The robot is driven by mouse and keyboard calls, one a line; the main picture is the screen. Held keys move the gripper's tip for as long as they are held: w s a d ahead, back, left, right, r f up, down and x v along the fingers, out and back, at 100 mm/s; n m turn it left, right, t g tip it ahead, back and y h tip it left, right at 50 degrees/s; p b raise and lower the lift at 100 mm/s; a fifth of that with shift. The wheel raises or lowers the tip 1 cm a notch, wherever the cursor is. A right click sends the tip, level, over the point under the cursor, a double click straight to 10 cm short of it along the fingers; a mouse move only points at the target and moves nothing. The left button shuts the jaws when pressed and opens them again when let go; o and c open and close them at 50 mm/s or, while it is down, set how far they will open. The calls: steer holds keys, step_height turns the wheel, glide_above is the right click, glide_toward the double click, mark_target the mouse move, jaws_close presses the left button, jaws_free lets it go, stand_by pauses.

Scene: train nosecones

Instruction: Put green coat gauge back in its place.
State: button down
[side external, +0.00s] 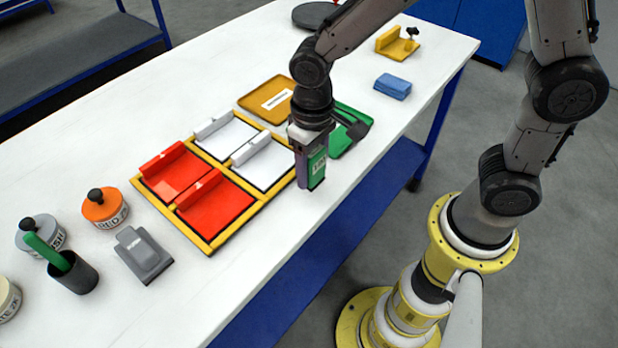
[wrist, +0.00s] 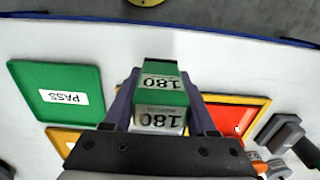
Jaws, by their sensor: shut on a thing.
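My gripper (side external: 311,172) is shut on the green coat gauge (side external: 318,165), a small green block. In the wrist view my gripper (wrist: 163,90) has a finger on either side of the gauge (wrist: 160,98), which bears two white "180" labels. In the side view it hangs upright near the table's front edge, by the right corner of the yellow frame (side external: 212,246). I cannot tell whether its bottom touches the table. A grey stand (side external: 145,255) sits on the table at front left and looks empty.
The frame holds red and white plates. A green PASS tray (wrist: 62,92), partly hidden in the side view, and a yellow tray (side external: 268,98) lie behind. Orange (side external: 105,210) and grey jars and a dark cup (side external: 75,275) stand left; a blue block (side external: 393,86) lies right.

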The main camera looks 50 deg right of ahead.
mark_target(309, 181)
steer(key=shift+w+f, duration=0.2)
steer(key=shift+f, duration=0.1)
steer(key=shift+w+a+f, duration=0.1)
steer(key=shift+f, duration=1.5)
steer(key=shift+f, duration=0.15)
steer(key=shift+c, duration=1)
jaws_free()
step_height(309, 181, up, 12)
steer(key=shift+r, duration=0.25)
